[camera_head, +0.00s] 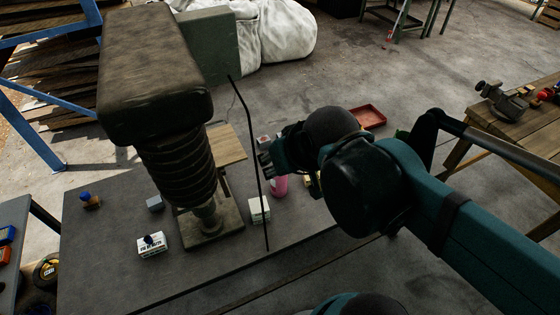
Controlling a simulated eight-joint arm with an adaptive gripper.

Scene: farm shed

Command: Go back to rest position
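My teal and black arm reaches in from the right over the grey table (100,255). My gripper (264,160) is near the table's right part, by a pink cylinder (280,187) that shows just below it. The fingers are small and dark here, and I cannot tell whether they are open or shut or touch anything. A small box with a reddish top (263,140) shows just behind the gripper. My wrist hides part of the table behind it.
A tall machine with a dark padded block (152,75) and a ribbed column stands on the table. White boxes (152,245) (259,210), a grey block (155,203) and a blue-topped item (90,200) lie around it. A thin black rod (257,165) rises beside my gripper. A red tray (368,117) is behind.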

